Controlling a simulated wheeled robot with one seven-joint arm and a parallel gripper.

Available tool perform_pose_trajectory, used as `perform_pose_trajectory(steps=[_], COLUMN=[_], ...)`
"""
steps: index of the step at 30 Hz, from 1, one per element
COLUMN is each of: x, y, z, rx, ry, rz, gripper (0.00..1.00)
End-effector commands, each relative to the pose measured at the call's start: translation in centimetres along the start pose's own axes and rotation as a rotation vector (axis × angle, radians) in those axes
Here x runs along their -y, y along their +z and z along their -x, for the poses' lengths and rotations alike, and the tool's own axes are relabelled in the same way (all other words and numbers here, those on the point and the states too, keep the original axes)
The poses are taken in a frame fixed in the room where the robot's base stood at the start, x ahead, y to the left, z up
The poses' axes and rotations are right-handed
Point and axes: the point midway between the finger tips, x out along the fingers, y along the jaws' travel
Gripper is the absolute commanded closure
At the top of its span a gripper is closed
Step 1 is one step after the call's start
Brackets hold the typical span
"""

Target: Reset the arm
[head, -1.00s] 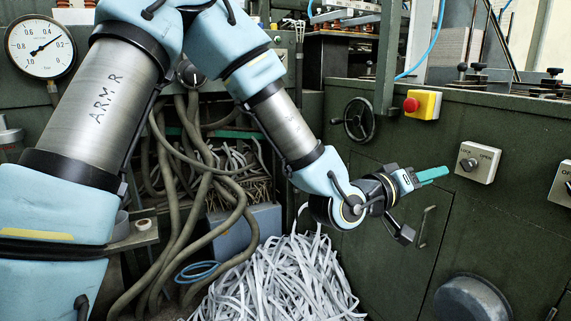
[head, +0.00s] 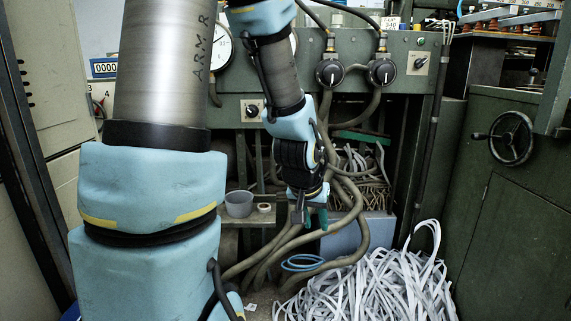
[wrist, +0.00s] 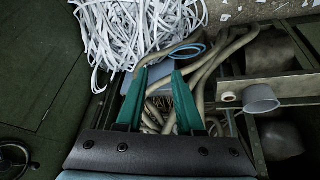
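My arm hangs down in front of the green machine in the head view. My gripper (head: 309,217) points downward in front of the thick hoses, left of the paper strips. In the wrist view my gripper (wrist: 160,74) shows two teal fingers set apart, with nothing held between them. The gap between the fingers shows hoses and the machine's lower part behind.
A heap of white paper strips (head: 375,285) lies on the floor at right. Thick hoses (head: 348,215) and a blue cable coil (head: 302,262) are close to my gripper. A grey cup (head: 239,204) and a tape roll (head: 264,208) stand on a ledge. A handwheel (head: 510,138) sticks out at right.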

Motion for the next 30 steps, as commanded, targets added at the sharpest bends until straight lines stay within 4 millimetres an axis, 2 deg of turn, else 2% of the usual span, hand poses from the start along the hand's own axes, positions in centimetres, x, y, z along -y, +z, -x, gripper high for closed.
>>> perform_pose_trajectory(steps=[1,3,6,10,11,12,20,30], x=[2.4,5.1,8.1,10.9,11.0,10.7,10.3,9.6], y=[1.1,3.0,5.8,9.7,9.7,8.9,6.3,1.8], z=[0.9,2.1,4.0,6.7,7.6,8.7,13.7,23.0], rx=[0.039,0.102,0.187,0.293,0.305,0.302,0.301,0.3], ry=[-0.039,-0.079,-0.119,-0.143,-0.143,-0.141,-0.141,-0.141], rz=[0.039,0.088,0.163,0.268,0.274,0.265,0.262,0.261], gripper=[0.64,0.64,0.64,0.64,0.64,0.64,0.64,0.64])
